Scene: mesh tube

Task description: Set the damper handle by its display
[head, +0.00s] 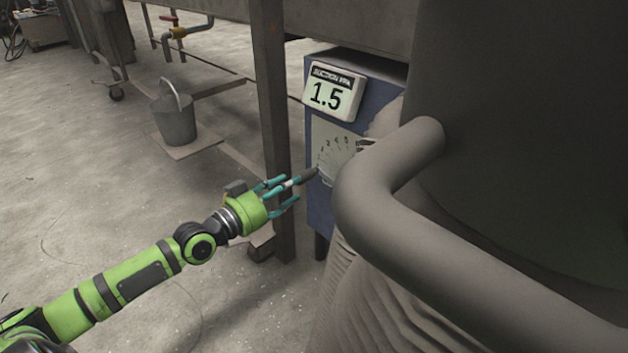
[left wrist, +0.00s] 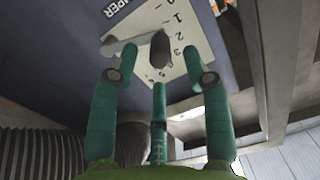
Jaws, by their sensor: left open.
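The display (head: 332,93) on the upper front of the blue cabinet reads 1.5. Below it is a pale dial plate (head: 335,143) with a fan of numbers; the plate (left wrist: 190,25) also shows in the left wrist view, with "DAMPER" lettering beside it. The damper handle (head: 309,174) has a dark rounded grip, which shows ahead of my fingers in the left wrist view (left wrist: 160,48). My left gripper (head: 286,187) is open, with its teal fingers at the handle's near end. I cannot tell whether they touch. My right gripper is not in view.
A thick grey bent pipe (head: 390,185) and a large dark body fill the right, close to the cabinet (head: 320,208). A dark upright post (head: 272,100) stands just left of the cabinet. A bucket (head: 174,118) stands on a low board.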

